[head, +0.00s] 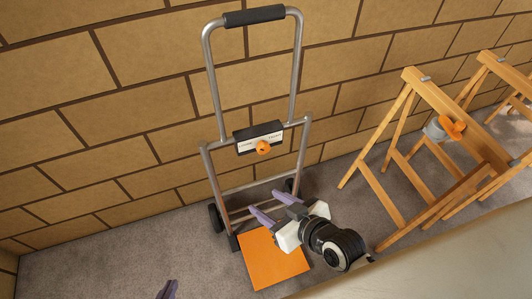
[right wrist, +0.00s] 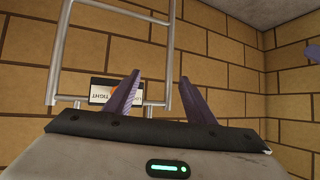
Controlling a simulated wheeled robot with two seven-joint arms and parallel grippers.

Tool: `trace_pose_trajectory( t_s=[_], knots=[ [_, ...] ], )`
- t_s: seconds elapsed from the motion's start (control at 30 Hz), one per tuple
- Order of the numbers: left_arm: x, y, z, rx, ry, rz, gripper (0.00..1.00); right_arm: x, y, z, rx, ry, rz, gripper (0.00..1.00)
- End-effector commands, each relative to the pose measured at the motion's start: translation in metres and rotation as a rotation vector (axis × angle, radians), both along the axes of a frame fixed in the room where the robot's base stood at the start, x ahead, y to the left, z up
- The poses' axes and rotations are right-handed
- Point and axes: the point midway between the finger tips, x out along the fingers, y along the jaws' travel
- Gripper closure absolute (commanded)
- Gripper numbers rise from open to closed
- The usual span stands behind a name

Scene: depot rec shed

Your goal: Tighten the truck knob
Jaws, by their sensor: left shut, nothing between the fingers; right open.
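The hand truck (head: 209,165) stands upright against the brick wall. Its dark-edged label panel (head: 243,139) carries the orange knob (head: 263,147). My right gripper (head: 264,201) is open and empty, in front of the truck and lower in the picture than the knob, apart from it. In the right wrist view the panel (right wrist: 101,91) appears upside down with the word TIGHT. My left gripper (head: 168,290) is shut and empty at the bottom edge, mostly out of frame.
An orange plate (head: 272,262) lies at the truck's foot, under my right gripper. Wooden sawhorses (head: 405,120) stand to the right, with an orange-and-grey item (head: 447,127) at one. A pale surface (head: 460,260) fills the lower right. Carpet left of the truck is clear.

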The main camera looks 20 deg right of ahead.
Motion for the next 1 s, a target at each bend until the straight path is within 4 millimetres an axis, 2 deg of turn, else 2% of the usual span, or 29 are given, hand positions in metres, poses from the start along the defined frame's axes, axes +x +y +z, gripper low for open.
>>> trace_pose_trajectory(
  t_s=[0.1, 0.2, 0.4, 0.57, 0.67, 1.0],
  knots=[
    [0.000, -0.001, 0.000, -0.001, 0.000, -0.002, 1.00, 0.023, 0.005, -0.004, 0.047, -0.152, -0.044, 0.50],
    [0.000, -0.002, 0.001, -0.001, 0.000, -0.004, 1.00, 0.038, -0.002, -0.002, 0.071, -0.297, -0.113, 0.50],
    [0.001, -0.003, 0.003, -0.004, -0.004, -0.005, 1.00, 0.046, -0.028, 0.001, 0.064, -0.496, -0.254, 0.50],
    [0.001, -0.004, 0.003, -0.005, -0.007, -0.006, 1.00, 0.046, -0.040, 0.002, 0.048, -0.565, -0.312, 0.50],
    [0.001, -0.004, 0.000, -0.005, -0.005, -0.006, 1.00, 0.052, -0.043, 0.003, 0.045, -0.580, -0.324, 0.50],
    [-0.001, -0.006, -0.021, 0.001, 0.005, -0.016, 1.00, 0.111, -0.041, 0.000, 0.047, -0.581, -0.323, 0.50]
  ],
)
